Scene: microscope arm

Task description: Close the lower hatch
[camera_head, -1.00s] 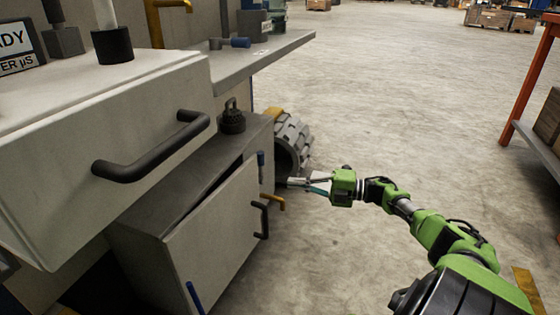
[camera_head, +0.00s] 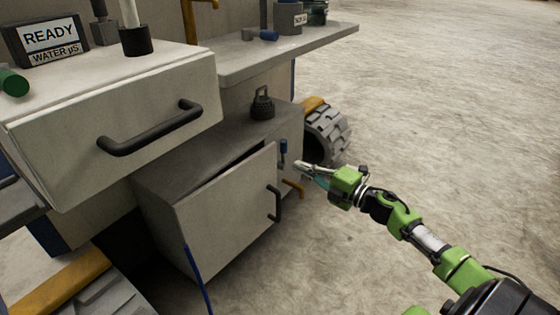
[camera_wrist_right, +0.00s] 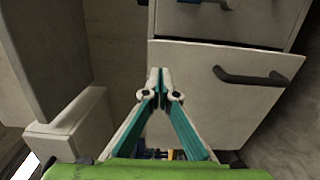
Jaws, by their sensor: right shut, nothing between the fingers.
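The lower hatch (camera_head: 225,212) is the pale front panel of the low grey cabinet, with a black bar handle (camera_head: 274,203) near its right edge. It stands ajar; a dark gap shows along its top edge. My right gripper (camera_head: 300,167) is shut and empty, just right of the hatch's handle edge in the head view, apparently apart from it. In the right wrist view, its closed fingertips (camera_wrist_right: 158,75) overlap the left edge of the hatch panel (camera_wrist_right: 210,75), with the handle (camera_wrist_right: 255,78) to their right; contact cannot be told. My left gripper is not in view.
Above the hatch, a large pale drawer front (camera_head: 125,120) with a black handle juts out. A black padlock-like object (camera_head: 262,104) stands on the cabinet top. A treaded wheel (camera_head: 328,132) is behind, to the right. A blue rod (camera_head: 197,280) crosses the hatch's lower left. Floor at right is clear.

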